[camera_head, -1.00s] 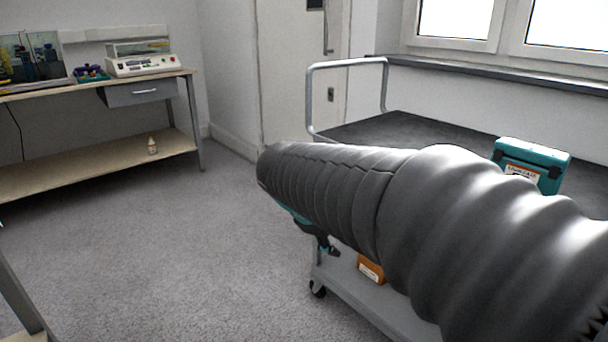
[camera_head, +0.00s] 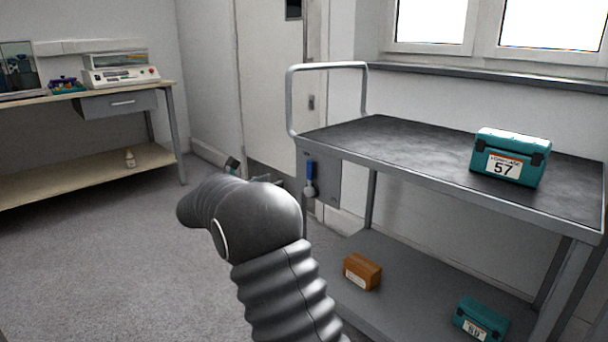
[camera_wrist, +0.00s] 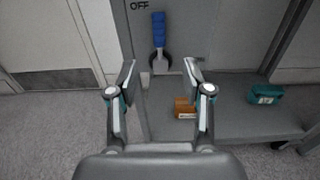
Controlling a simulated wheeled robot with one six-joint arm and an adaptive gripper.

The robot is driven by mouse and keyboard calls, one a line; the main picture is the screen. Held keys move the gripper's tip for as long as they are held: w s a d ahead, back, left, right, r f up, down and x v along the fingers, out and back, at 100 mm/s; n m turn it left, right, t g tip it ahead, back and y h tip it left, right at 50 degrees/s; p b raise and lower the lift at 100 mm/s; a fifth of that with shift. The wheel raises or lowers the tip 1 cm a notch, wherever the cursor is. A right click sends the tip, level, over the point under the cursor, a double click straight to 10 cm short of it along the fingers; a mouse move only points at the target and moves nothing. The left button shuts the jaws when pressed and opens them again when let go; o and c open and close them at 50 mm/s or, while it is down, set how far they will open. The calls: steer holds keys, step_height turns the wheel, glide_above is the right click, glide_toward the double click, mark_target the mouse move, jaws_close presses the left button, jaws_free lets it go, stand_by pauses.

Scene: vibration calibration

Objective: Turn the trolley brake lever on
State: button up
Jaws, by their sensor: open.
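The trolley (camera_head: 440,183) stands at the right in the head view. Its brake lever (camera_head: 310,178) has a blue handle and hangs on a grey plate below the push handle end of the top shelf. In the wrist view the blue lever (camera_wrist: 159,32) is above and ahead of my gripper, with a dark ring-like part at its lower end and the word OFF printed at its upper left. My gripper (camera_wrist: 160,72) is open and empty, its two fingers spread below the lever, apart from it as far as I can tell. In the head view my arm largely hides the gripper.
A teal case marked 57 (camera_head: 511,157) sits on the trolley's top. An orange box (camera_head: 362,271) and another teal case (camera_head: 481,318) are on its lower shelf. A workbench (camera_head: 120,92) with equipment stands at the left. The floor between is clear.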

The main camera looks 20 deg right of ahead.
mark_target(308, 169)
steer(key=b+x, duration=0.1)
steer(key=x, duration=1.2)
steer(key=shift+w+d, duration=0.15)
steer(key=shift+d, duration=0.2)
steer(key=shift+c, duration=0.3)
steer(key=shift+f, duration=0.1)
jaws_close()
